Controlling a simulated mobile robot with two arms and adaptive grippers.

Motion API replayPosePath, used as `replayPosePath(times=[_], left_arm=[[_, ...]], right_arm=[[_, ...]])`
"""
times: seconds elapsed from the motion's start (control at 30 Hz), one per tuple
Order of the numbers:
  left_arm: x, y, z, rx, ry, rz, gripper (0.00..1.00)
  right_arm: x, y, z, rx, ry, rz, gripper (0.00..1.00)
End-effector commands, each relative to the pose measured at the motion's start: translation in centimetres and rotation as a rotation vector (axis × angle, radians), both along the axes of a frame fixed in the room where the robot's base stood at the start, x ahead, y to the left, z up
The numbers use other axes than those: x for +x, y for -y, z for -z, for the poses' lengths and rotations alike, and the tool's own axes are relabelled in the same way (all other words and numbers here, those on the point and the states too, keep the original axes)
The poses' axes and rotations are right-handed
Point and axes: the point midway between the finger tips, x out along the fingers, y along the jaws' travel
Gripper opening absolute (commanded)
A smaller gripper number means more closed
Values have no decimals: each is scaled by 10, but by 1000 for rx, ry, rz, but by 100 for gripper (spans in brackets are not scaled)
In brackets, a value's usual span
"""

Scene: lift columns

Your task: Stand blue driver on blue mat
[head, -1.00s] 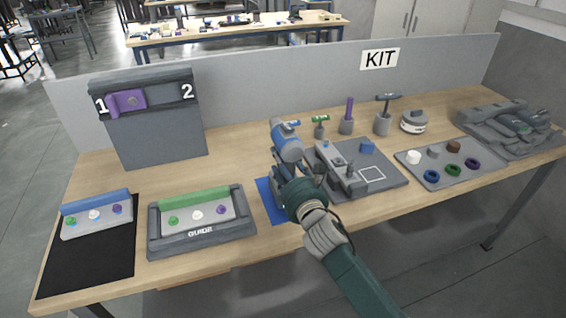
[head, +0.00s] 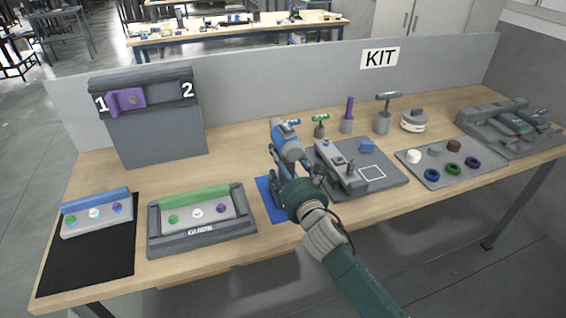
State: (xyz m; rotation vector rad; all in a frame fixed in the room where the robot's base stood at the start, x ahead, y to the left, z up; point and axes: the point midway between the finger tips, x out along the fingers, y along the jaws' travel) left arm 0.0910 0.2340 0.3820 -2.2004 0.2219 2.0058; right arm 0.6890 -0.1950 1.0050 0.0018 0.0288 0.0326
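The blue driver (head: 287,141) is upright, with its blue and grey barrel on top, over the blue mat (head: 264,200). Its lower part is largely hidden by my gripper, so its contact with the mat cannot be seen clearly. My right gripper (head: 281,168) reaches in from the lower right at the driver's grip, below the barrel. Its fingers look spread, one showing left of the driver and one to the right. My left gripper is not in view.
A grey fixture plate (head: 390,184) stands close right of the mat. The GUIDE tray (head: 203,240) is close on the left. Upright tools, such as the green-handled one (head: 320,120), stand behind. Bare wood lies behind the GUIDE tray.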

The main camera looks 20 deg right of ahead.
Motion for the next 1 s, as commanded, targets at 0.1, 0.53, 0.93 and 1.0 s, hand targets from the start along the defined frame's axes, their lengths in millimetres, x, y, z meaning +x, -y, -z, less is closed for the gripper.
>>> replayPosePath(times=[0.1,0.53,0.93,1.0], left_arm=[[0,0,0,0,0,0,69],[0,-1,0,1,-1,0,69],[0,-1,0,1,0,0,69],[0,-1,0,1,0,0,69]], right_arm=[[0,0,1,0,-3,1,66],[-55,2,3,-1,-9,0,66],[-117,4,-2,-1,-3,1,66],[-120,4,-2,0,-2,1,66]])
